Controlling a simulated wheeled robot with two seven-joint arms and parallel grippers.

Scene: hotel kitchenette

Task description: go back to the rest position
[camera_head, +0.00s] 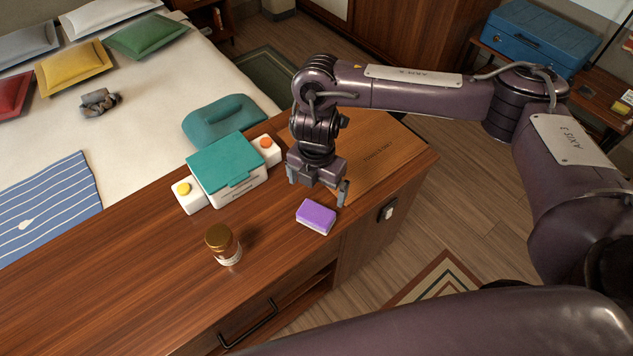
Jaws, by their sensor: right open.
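My right gripper (318,188) hangs over the right part of the wooden counter, pointing down, its two fingers spread apart with nothing between them. A purple and white sponge (316,217) lies on the counter just in front of it, apart from the fingers as far as I can tell. My right arm comes in from the right edge and reaches over the counter. A large purple arm link of mine crosses the bottom right. My left gripper is not in view.
On the counter (120,270) stand a teal-lidded white box (226,168) with orange and yellow knobs at its sides, and a brown-lidded jar (222,245). A wooden board (375,155) lies under the arm. A bed with pillows (148,35) is behind. A blue case (535,38) sits back right.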

